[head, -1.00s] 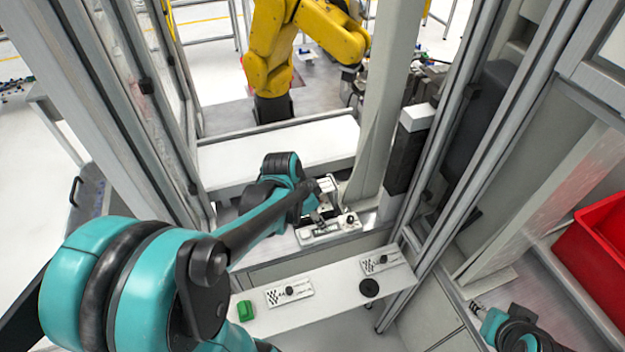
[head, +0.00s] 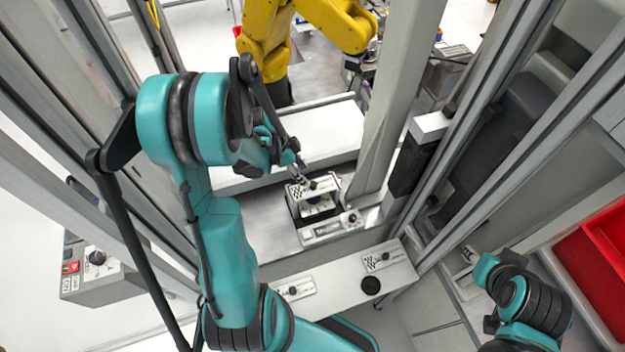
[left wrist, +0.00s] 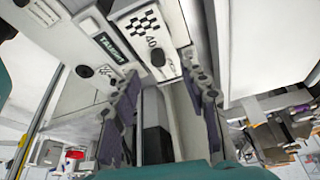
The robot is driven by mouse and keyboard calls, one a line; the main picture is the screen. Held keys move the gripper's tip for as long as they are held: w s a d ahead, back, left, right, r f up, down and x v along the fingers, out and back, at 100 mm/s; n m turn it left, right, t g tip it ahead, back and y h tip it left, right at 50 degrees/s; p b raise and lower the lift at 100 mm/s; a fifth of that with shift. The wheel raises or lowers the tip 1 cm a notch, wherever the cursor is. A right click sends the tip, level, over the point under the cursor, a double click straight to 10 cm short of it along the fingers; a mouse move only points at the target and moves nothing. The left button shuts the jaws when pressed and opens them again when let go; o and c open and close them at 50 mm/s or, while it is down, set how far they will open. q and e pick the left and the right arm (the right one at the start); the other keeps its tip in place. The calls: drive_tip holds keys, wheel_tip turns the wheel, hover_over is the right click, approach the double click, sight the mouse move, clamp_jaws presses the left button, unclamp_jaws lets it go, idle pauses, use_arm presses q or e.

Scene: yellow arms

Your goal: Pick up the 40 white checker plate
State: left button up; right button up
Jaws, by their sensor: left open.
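The white checker plate marked 40 (left wrist: 148,30) has a black-and-white checker patch and a black knob. In the head view the plate (head: 325,184) sits on top of a fixture (head: 331,229) in the bay behind the shelf. My left gripper (head: 303,176) is just above and to the left of the plate's knob. In the left wrist view my left gripper (left wrist: 160,82) is open, its two fingers apart with the plate and knob ahead of the tips, nothing between them. My right gripper (head: 469,254) is far right, small; its jaw opening cannot be made out.
Two similar checker plates, one at the right (head: 383,260) and one partly covered by my arm (head: 296,290), lie on the white shelf (head: 337,287) with a black disc (head: 371,286). A grey post (head: 392,110) stands close right of the fixture. A yellow robot arm (head: 270,40) is behind.

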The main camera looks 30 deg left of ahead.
sight(313, 183)
use_arm(q)
drive_tip(key=x, duration=0.6)
drive_tip(key=shift+w+d+f, duration=0.1)
drive_tip(key=shift+d+f, duration=0.15)
drive_tip(key=shift+d, duration=0.1)
clamp_jaws()
